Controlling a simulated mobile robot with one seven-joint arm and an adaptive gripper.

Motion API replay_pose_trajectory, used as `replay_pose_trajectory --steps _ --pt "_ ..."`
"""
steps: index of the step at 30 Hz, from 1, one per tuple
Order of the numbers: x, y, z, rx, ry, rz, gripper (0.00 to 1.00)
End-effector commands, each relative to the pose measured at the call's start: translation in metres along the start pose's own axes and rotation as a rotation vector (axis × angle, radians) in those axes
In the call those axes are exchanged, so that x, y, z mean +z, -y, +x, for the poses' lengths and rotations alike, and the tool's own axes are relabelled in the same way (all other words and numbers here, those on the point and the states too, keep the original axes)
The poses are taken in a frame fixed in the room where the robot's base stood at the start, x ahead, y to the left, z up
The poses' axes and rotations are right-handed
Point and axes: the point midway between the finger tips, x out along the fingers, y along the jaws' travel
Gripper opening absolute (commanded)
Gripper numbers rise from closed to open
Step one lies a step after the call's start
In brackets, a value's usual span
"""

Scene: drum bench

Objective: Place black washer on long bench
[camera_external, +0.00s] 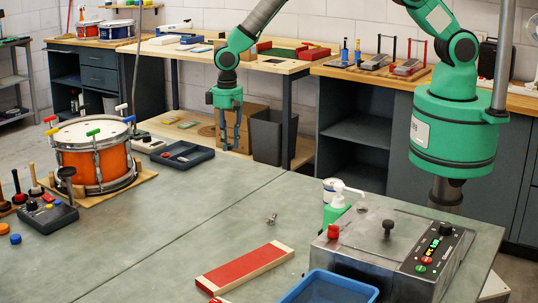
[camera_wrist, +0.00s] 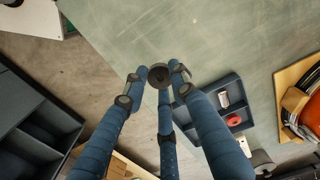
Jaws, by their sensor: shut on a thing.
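My gripper (camera_external: 228,146) hangs fingers down near the far edge of the large grey-green bench (camera_external: 220,215). In the wrist view my gripper (camera_wrist: 160,78) has its blue fingers closed around a round black washer (camera_wrist: 159,76). The washer is held at the fingertips, with its face and centre hole partly showing. I cannot make out the washer in the external view. The bench top also shows in the wrist view (camera_wrist: 220,35), its edge running diagonally behind the fingers. A wooden-topped bench (camera_external: 205,55) stands farther back.
A dark divided tray (camera_external: 182,155) lies left of my gripper near the bench edge. An orange drum (camera_external: 98,165) stands farther left. A red board (camera_external: 245,268), a metal machine (camera_external: 385,255) and a blue bin (camera_external: 328,288) occupy the front right. The bench middle is mostly clear.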

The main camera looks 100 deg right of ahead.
Motion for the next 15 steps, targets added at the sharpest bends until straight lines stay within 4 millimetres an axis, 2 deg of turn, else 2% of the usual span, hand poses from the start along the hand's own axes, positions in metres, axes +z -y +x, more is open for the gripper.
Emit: replay_pose_trajectory --steps 1,6,15 --pt "0.015 0.017 -0.002 0.000 -0.001 -0.028 0.19" --pt "0.061 0.061 -0.008 0.000 -0.001 -0.110 0.19" --pt "0.150 0.129 -0.017 0.001 -0.003 -0.255 0.19"
